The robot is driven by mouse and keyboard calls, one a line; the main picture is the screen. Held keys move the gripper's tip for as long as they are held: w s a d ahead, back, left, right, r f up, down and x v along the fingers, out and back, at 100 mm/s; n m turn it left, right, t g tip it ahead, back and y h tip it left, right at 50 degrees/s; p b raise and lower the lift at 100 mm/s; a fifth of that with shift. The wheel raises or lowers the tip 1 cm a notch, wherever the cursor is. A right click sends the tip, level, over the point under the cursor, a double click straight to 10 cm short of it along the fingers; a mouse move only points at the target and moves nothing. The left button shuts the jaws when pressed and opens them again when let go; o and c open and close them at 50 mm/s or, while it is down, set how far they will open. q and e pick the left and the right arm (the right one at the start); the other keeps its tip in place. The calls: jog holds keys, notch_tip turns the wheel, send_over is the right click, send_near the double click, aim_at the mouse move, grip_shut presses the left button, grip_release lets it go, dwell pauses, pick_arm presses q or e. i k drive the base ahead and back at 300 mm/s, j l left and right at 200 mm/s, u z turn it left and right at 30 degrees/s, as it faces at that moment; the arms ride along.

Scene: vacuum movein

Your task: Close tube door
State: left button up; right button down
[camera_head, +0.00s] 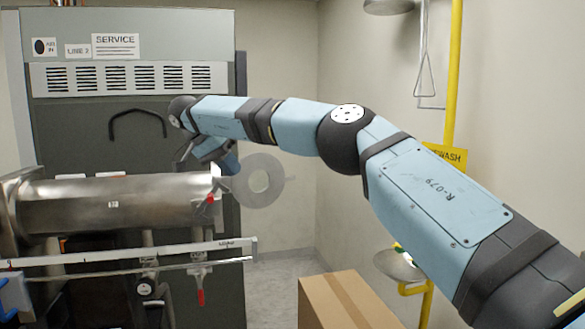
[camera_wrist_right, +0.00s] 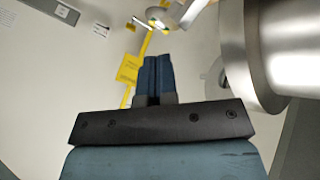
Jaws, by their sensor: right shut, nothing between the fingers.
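The steel tube (camera_head: 110,204) lies level at the left in the head view. Its round pale grey door (camera_head: 280,182) stands open beyond the tube's right end, with a gap between them. My right gripper (camera_head: 231,163) is just above that end, close to the door's left side; whether it touches the door I cannot tell. Its fingers (camera_wrist_right: 156,76) are shut with nothing between them. In the right wrist view, a large curved steel surface (camera_wrist_right: 262,45), likely the tube, is close on the right.
A grey service cabinet (camera_head: 130,75) stands behind the tube. A rail (camera_head: 130,254) with a red-handled latch (camera_head: 200,297) runs below it. A cardboard box (camera_head: 345,302) sits on the floor. A yellow eyewash pole (camera_head: 453,70) stands at the right wall.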

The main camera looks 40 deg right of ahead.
aim_at(239, 184)
jog(key=i+l+z, duration=0.3)
jog(key=i, duration=0.15)
jog(key=i+l+z, duration=0.1)
jog(key=i+z, duration=0.15)
jog(key=i, duration=0.25)
jog(key=i+j+u, duration=0.3)
